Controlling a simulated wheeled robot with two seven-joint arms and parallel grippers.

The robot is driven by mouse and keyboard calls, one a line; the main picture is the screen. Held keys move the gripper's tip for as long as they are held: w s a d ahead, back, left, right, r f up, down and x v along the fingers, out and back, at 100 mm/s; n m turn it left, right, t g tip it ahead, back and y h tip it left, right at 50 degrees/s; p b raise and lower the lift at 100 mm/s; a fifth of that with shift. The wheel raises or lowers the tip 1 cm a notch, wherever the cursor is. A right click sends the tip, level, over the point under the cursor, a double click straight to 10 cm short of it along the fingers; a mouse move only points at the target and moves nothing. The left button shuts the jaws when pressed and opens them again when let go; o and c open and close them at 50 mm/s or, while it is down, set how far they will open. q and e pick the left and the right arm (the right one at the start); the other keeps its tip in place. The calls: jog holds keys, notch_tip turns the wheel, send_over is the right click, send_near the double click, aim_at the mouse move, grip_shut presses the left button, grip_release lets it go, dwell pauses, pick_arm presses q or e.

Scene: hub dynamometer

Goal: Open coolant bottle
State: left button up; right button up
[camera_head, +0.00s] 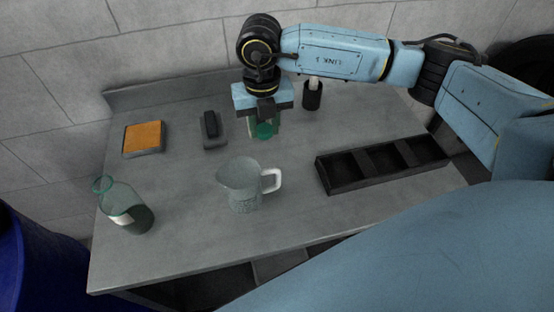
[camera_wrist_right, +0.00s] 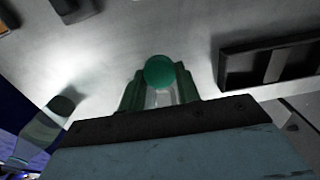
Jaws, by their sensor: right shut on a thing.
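A clear greenish glass bottle (camera_head: 127,211), with dark liquid low in it and a pale label, stands near the left front of the grey table; its mouth looks uncapped. It also shows at the left of the wrist view (camera_wrist_right: 38,133). My right gripper (camera_head: 264,125) points down over the back middle of the table, well to the right of the bottle. It is shut on a round green stopper (camera_head: 264,131), which shows between the green fingers in the wrist view (camera_wrist_right: 160,72). My left gripper is not in view.
A measuring jug (camera_head: 241,184) stands mid-table, between bottle and black compartment tray (camera_head: 328,178). An orange pad in a holder (camera_head: 143,137), a dark block (camera_head: 211,128) and a small dark bottle (camera_head: 312,97) stand at the back. The front edge is clear. A dark blue drum (camera_head: 35,260) is left.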

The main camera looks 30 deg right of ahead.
aim_at(266, 162)
notch_tip(266, 162, down, 10)
jog(key=shift+f+b, duration=0.1)
jog(key=shift+b, duration=0.35)
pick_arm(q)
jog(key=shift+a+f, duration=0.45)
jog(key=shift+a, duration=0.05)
pick_arm(e)
jog(key=shift+f, duration=0.15)
jog(key=o, duration=1.1)
jog(key=shift+c, duration=0.2)
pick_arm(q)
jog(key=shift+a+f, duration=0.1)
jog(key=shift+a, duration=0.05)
pick_arm(e)
jog(key=shift+r, duration=0.2)
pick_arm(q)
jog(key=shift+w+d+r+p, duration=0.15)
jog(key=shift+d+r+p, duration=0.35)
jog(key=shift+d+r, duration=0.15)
pick_arm(e)
notch_tip(266, 162, up, 12)
jog(key=shift+r, duration=0.1)
